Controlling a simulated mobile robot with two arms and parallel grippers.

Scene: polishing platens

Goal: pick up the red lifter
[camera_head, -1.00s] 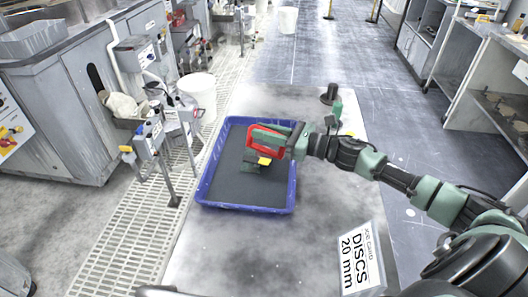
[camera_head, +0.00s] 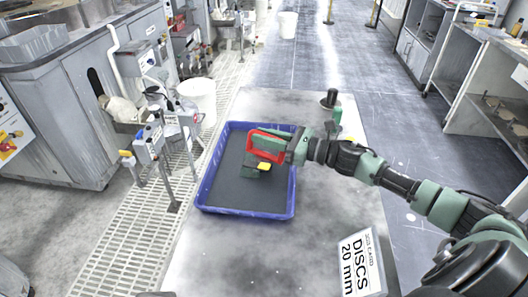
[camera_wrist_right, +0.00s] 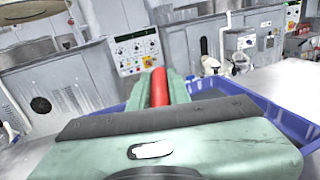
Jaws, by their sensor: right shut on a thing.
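The red lifter (camera_head: 266,144) is a red loop-shaped handle in the head view, above the blue tray (camera_head: 292,200). My right gripper (camera_head: 272,146) is shut on it. In the right wrist view the red lifter (camera_wrist_right: 159,88) stands between the two green fingers of my right gripper (camera_wrist_right: 160,85). A dark green piece with a yellow patch (camera_head: 264,167) shows just below the red handle; I cannot tell whether it is joined to it. My left gripper is not in view.
The tray has a dark grey floor and stands on a grey table (camera_head: 250,262). A black knob-like object (camera_head: 329,98) is at the back. Grey machines line the left side.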

